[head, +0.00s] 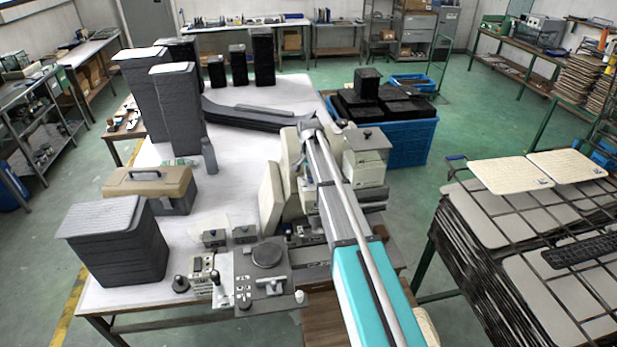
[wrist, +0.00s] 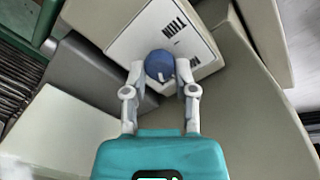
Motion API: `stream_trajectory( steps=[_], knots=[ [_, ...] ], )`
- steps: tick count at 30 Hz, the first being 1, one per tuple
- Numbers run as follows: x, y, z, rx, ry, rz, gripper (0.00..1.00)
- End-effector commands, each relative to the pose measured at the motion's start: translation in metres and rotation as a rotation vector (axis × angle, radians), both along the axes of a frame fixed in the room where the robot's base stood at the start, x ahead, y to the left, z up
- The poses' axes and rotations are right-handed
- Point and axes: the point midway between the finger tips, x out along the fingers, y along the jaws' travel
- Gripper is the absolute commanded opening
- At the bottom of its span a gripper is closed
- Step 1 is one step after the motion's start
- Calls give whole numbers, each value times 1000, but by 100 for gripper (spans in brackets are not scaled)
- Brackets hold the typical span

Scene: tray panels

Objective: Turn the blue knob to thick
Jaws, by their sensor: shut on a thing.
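The blue knob (wrist: 159,65) shows in the wrist view on a pale panel (wrist: 125,40) with dark printed labels. One label (wrist: 174,27) above and right of the knob appears to read THIN, turned upside down. A second label (wrist: 194,63) lies right of the knob, partly behind a finger and not clearly readable. A small white mark (wrist: 160,76) sits on the knob's lower part. My gripper (wrist: 160,74) is shut on the knob, one finger on each side. In the head view my arm hides the knob and gripper.
A white table (head: 240,130) carries stacked grey trays (head: 115,245), a tan-topped toolbox (head: 150,185) and a grey device with a round plate (head: 266,253). A blue crate (head: 405,150) stands behind my arm. Pale and grey blocks (wrist: 240,110) crowd the panel.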

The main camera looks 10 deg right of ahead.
Motion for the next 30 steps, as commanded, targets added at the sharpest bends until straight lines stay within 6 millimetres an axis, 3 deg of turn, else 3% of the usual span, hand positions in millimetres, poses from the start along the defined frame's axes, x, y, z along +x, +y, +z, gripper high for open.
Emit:
stream_trajectory(
  steps=[3,4,9,24,30],
  knots=[
    [-3,3,0,5,8,3,0],
    [-3,3,0,5,8,3,38],
    [-2,2,0,4,5,3,70],
    [0,1,0,1,2,3,71],
    [0,1,9,1,2,3,71]
  ],
)
